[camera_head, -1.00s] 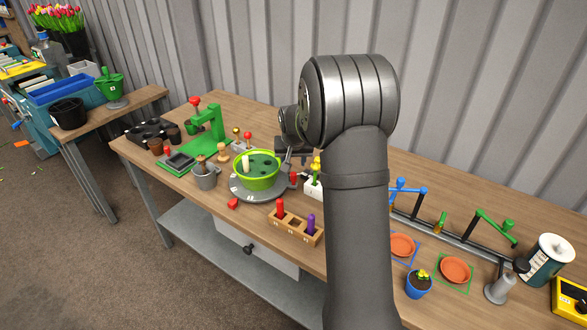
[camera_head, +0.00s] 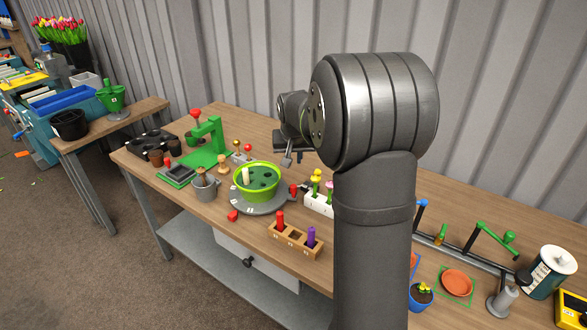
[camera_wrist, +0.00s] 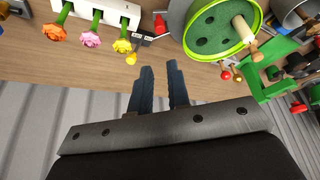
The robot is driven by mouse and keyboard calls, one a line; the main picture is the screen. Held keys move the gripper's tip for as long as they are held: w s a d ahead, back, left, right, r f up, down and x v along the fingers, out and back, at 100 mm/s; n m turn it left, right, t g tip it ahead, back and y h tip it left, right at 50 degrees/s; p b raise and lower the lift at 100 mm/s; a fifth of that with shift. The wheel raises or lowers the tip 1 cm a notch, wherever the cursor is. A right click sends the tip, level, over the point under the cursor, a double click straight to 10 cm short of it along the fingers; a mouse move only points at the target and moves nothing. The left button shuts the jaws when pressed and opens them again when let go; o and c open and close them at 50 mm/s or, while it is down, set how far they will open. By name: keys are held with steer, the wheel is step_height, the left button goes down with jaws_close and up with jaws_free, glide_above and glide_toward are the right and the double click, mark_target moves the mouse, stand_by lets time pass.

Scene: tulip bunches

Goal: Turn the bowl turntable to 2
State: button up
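The bowl turntable is a grey disc (camera_head: 264,207) on the wooden bench, carrying a lime-green bowl (camera_head: 257,193) with dark holes and a pale peg inside. A red knob (camera_head: 294,189) sits at the disc's right side, and a red wedge (camera_head: 233,215) lies by its front-left edge. The numbers on the disc are too small to read. In the wrist view the bowl (camera_wrist: 214,48) and red knob (camera_wrist: 160,23) are at the top. My gripper (camera_wrist: 160,68) is empty, its two dark fingers apart. It is behind and above the turntable, not touching it.
A white flower holder (camera_head: 318,204) stands right of the turntable. A wooden block (camera_head: 296,240) with red and purple pegs is in front. A grey pot (camera_head: 205,187) and a green press (camera_head: 211,140) are left.

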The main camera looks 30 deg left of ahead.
steer(key=shift+f+n, duration=0.3)
steer(key=shift+n, duration=0.3)
jaws_close()
steer(key=w+f+n, duration=0.1)
steer(key=f+n, duration=0.5)
steer(key=n, duration=0.4)
steer(key=w+a+f+n, duration=0.1)
steer(key=f+n, duration=0.6)
steer(key=n, duration=0.4)
steer(key=a+f+n+h, duration=0.1)
steer(key=f+n, duration=0.6)
steer(key=n, duration=0.3)
steer(key=shift+w+a+n, duration=0.25)
steer(key=shift+w+n, duration=0.15)
